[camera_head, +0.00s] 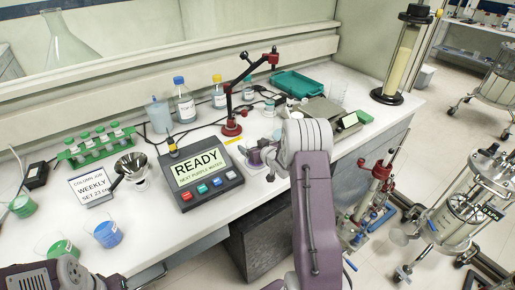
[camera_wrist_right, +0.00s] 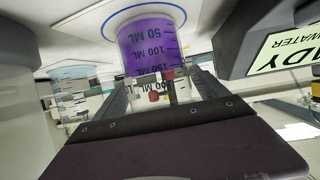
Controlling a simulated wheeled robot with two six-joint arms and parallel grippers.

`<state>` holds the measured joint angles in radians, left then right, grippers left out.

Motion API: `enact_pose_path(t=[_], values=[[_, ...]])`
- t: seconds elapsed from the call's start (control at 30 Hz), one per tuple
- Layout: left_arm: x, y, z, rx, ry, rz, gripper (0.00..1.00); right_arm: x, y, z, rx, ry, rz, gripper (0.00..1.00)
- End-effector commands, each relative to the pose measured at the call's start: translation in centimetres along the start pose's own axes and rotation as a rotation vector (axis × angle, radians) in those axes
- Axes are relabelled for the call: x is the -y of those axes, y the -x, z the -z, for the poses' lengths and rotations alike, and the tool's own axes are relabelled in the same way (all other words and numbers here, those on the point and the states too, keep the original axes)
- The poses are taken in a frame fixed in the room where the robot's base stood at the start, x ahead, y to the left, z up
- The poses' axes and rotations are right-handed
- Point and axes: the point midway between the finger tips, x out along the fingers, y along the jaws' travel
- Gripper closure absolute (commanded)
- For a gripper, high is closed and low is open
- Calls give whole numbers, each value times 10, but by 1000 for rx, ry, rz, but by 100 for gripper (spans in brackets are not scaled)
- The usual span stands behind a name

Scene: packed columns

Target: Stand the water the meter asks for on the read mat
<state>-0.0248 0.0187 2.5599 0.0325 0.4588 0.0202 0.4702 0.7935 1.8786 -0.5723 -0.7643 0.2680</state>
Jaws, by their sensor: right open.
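The meter (camera_head: 201,177) stands on the bench and its screen reads READY, NEXT PURPLE WATER. A beaker of purple water (camera_wrist_right: 150,40) with millilitre marks shows inverted in the right wrist view, and partly shows in the head view (camera_head: 256,157) just right of the meter. A pale disc with a blue rim (camera_wrist_right: 113,22) lies at the beaker's base; it looks like the mat, with the beaker standing on it. My right gripper (camera_head: 262,153) is open, with its fingers about the beaker; I cannot tell whether they touch it. My left arm shows at the lower left, its fingers out of frame.
Blue (camera_head: 107,234) and green (camera_head: 64,251) containers stand at the front left. A green tube rack (camera_head: 98,146), a funnel (camera_head: 132,168) and a job card (camera_head: 91,187) are left of the meter. A red-jointed stand (camera_head: 232,127) rises behind it. A teal tray (camera_head: 298,84) lies farther back.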

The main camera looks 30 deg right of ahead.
Motion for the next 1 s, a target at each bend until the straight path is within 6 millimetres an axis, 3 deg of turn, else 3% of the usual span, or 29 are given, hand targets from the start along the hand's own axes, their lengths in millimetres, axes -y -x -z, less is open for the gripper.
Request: enact_pose_path(t=[0.3,0.5,0.63,0.87,1.0], values=[[0,-4,0,0,0,0,100,-2,69,0,-1,0,-4,17],[0,-4,-1,0,0,0,100,-1,105,0,0,-1,-3,17],[0,-4,0,0,0,0,100,0,116,-1,1,-1,-1,17],[0,-4,0,0,0,0,100,0,117,-1,1,0,-1,17],[0,-4,0,0,0,0,100,17,119,-15,115,16,-27,17]])
